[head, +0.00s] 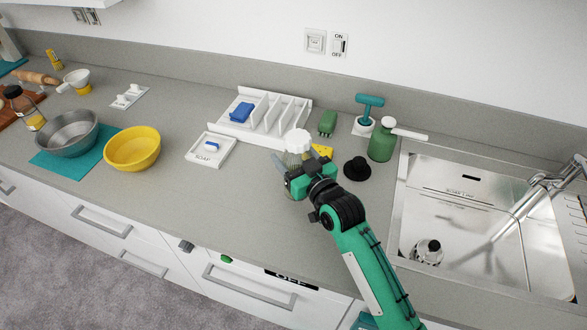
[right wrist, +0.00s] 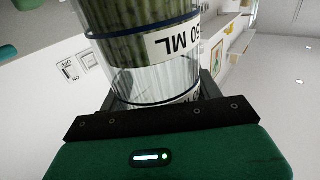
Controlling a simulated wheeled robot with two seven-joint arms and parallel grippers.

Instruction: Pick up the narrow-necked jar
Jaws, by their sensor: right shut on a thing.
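My right gripper (head: 298,160) is at the counter's middle, its jaws closed around a clear jar (head: 297,142) with a white ribbed lid. In the right wrist view the jar (right wrist: 150,50) has dark blue bands, a white label ending in "50 ML" and greenish striped contents. The gripper (right wrist: 160,100) holds it around its clear, lower-pictured part. Its neck is not clear to see. Another jar (head: 33,118) with a dark cap and yellow contents stands at the far left. My left gripper is out of view.
A white rack (head: 290,112) stands behind the gripper. A white soap tray (head: 211,150) and yellow bowl (head: 133,149) are to its left. A black hat-shaped thing (head: 357,168), a green dispenser (head: 381,145) and the sink (head: 470,215) are to its right. The front counter is clear.

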